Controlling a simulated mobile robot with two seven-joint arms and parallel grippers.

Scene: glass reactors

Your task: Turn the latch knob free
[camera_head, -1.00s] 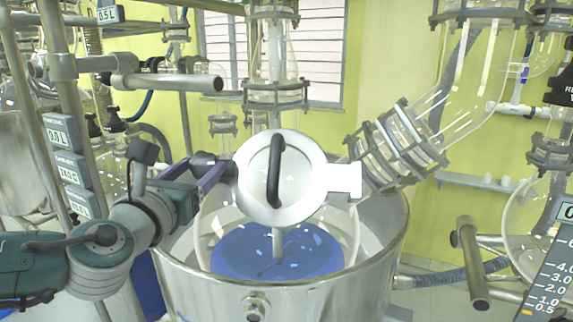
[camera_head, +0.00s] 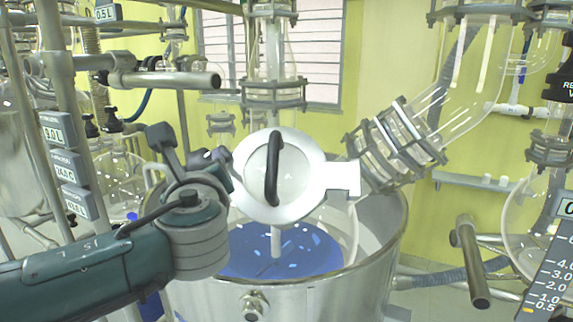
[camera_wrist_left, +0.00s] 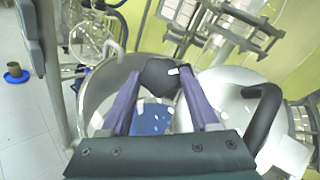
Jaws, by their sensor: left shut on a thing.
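The round metal lid (camera_head: 307,178) with a black curved handle (camera_head: 272,170) stands facing me above the steel vessel (camera_head: 335,285). In the left wrist view, the dark latch knob (camera_wrist_left: 160,76) is between the purple fingers of my left gripper (camera_wrist_left: 159,84), beside the lid (camera_wrist_left: 215,85). My left gripper (camera_head: 222,158) is shut on the knob at the lid's left edge. In the head view my wrist hides most of the fingers and knob. My right gripper is not in view.
Glass tubing with clamp rings (camera_head: 395,145) stands close to the lid's right. Metal pipes (camera_head: 165,79) and label plates (camera_head: 68,165) are at the left. Blue liquid (camera_head: 290,250) lies inside the vessel.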

